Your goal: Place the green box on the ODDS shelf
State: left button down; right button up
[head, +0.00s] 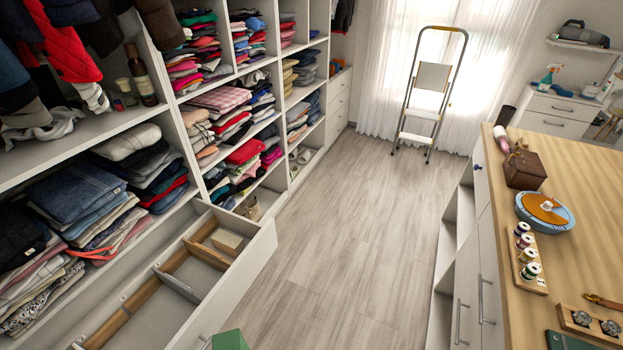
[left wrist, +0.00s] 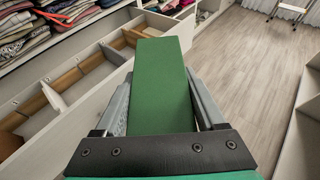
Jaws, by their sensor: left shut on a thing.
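The green box (left wrist: 158,75) fills the middle of the left wrist view, long and flat-sided. The two grey fingers of my left gripper (left wrist: 162,100) are shut on its sides. In the head view only a corner of the green box (head: 229,340) shows at the bottom edge, beside the open drawer's front. My right gripper is in neither view. I cannot read an ODDS label, so I cannot tell which shelf it is.
An open drawer (head: 262,248) with wooden dividers juts from the shelving; a pale box (head: 230,241) lies in it. Cubbies above hold folded clothes (head: 78,190). A wooden-topped counter (head: 590,190) stands at right. The floor (head: 350,220) between is clear.

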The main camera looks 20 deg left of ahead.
pick_arm(q)
jog(key=shift+w+d+r+m+t+h, duration=0.15)
jog(key=shift+w+d+r+m+h, duration=0.15)
jog(key=shift+r, duration=0.2)
jog(key=shift+w+d+r+m+t+h, duration=0.1)
jog(key=shift+w+d+r+t, duration=0.1)
jog(key=shift+d+r, duration=0.25)
jog(key=shift+w+r, duration=0.1)
jog(key=shift+r, duration=0.15)
notch_tip(320, 180, up, 33)
jog(key=p, duration=3.8)
jog(key=shift+f, duration=0.2)
jog(key=shift+d, duration=0.1)
